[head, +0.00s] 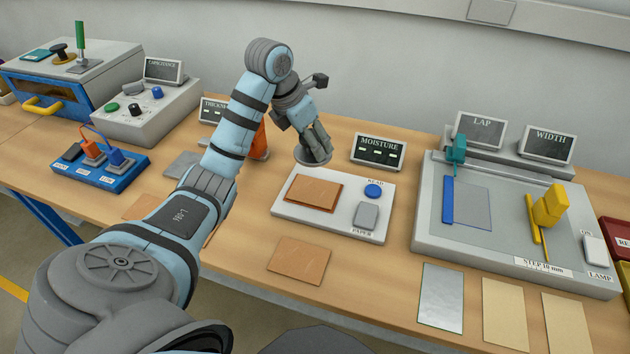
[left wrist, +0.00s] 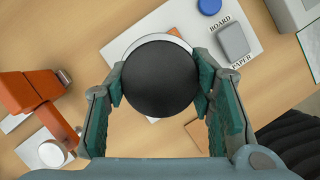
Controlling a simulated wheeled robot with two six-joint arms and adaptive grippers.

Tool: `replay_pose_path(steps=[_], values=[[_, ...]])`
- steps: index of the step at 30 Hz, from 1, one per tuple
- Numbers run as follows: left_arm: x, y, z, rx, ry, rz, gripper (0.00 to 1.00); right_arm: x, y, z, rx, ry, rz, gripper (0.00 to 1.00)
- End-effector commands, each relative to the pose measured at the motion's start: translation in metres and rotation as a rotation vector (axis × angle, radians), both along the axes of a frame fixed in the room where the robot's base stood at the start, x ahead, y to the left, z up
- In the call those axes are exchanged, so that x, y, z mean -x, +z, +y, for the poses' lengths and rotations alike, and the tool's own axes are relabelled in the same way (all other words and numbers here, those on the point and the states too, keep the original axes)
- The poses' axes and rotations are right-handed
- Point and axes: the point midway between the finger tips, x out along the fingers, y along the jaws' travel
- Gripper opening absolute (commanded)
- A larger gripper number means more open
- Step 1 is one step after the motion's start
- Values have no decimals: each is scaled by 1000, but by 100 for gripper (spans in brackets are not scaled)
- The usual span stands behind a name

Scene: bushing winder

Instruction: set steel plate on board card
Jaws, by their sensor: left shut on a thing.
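The steel plate (left wrist: 127,52) is a round, pale disc under a large black knob (left wrist: 160,78) in the left wrist view. My left gripper (head: 313,140) is shut on the knob, with a finger on each side. In the head view the disc's grey rim (head: 312,157) shows below the fingers, just behind the white moisture tester base (head: 290,209). I cannot tell whether the plate touches the table. A brown board card (head: 313,191) lies on the left part of that base. In the left wrist view the knob hides most of it. My right gripper is not in view.
The base also carries a blue button (head: 373,190) and a grey switch (head: 365,215). The moisture display (head: 378,150) stands close right of the plate. An orange gauge (head: 261,142) stands close left. Another brown card (head: 299,260) lies on the table in front.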

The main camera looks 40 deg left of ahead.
Motion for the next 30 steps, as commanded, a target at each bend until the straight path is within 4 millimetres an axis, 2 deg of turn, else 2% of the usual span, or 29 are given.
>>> replay_pose_path(steps=[1,2,3,7,10,15,26,27,30], values=[[0,-37,0,0,-1,-1,1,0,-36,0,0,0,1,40],[-1,-47,-1,0,-1,-1,1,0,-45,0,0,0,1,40],[0,-56,-1,0,-1,1,1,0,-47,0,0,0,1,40],[-1,-72,-1,0,-2,0,1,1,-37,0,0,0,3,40],[-1,-84,-1,0,-2,-1,1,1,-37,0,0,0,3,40],[0,-116,-1,0,-2,0,1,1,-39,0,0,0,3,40],[-1,-122,-1,-1,-1,-3,1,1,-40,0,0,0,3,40],[-1,-123,-1,0,-1,-1,51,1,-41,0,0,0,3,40],[-1,-122,-1,0,-1,-1,67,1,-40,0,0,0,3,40]])
